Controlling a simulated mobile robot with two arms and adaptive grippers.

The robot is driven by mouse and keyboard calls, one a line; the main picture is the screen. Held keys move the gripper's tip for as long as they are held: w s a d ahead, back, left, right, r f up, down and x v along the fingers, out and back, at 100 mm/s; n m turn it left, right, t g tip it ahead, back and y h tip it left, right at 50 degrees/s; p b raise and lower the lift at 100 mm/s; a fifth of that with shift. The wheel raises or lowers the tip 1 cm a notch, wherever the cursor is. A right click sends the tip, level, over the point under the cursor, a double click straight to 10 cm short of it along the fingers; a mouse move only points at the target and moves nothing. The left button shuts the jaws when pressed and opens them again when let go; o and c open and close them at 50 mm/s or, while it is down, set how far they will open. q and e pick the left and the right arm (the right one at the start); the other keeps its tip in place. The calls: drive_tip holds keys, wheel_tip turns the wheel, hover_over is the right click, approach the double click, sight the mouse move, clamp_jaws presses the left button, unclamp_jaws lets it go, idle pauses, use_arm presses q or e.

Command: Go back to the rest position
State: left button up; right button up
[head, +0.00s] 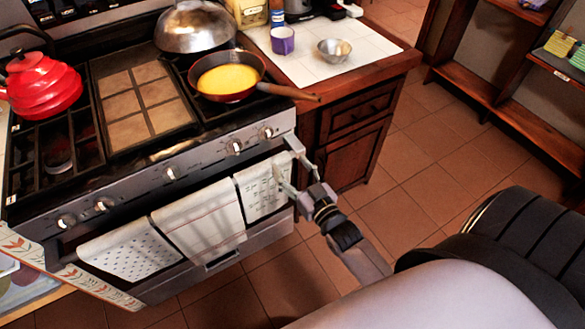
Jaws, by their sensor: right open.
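My right gripper (293,172) is open, in front of the right end of the stove's front. Its fingers point toward the oven handle end and the rightmost towel (262,190). I cannot tell whether they touch either one. Nothing shows between the fingers. My right arm reaches in from the lower right. My left gripper is not in view.
The stove (190,160) carries a red kettle (42,86), a pan (228,78) with yellow food and a metal dome (195,28). The pan's handle sticks out rightward over the counter (385,62). Open tiled floor (440,150) lies right, before wooden shelves (480,85).

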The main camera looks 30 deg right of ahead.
drive_tip(key=s+a+f+g, duration=0.1)
drive_tip(key=s+f+g, duration=0.25)
drive_tip(key=f, duration=0.65)
drive_tip(key=s+a+f+n+g, duration=0.15)
drive_tip(key=s+f, duration=0.35)
drive_tip(key=f, duration=0.5)
drive_tip(key=s+a+f+m+g, duration=0.1)
drive_tip(key=s+f+g, duration=0.25)
drive_tip(key=f, duration=0.55)
drive_tip(key=s+f+g, duration=0.2)
drive_tip(key=s+f, duration=0.3)
drive_tip(key=s, duration=0.4)
drive_tip(key=s+f+n+g, duration=0.1)
drive_tip(key=s+f+g, duration=0.2)
drive_tip(key=s, duration=0.7)
drive_tip(key=s+f+n+g, duration=0.1)
drive_tip(key=s+f+g, duration=0.2)
drive_tip(key=s+f, duration=0.5)
drive_tip(key=shift+s+d, duration=0.25)
drive_tip(key=shift+s, duration=0.45)
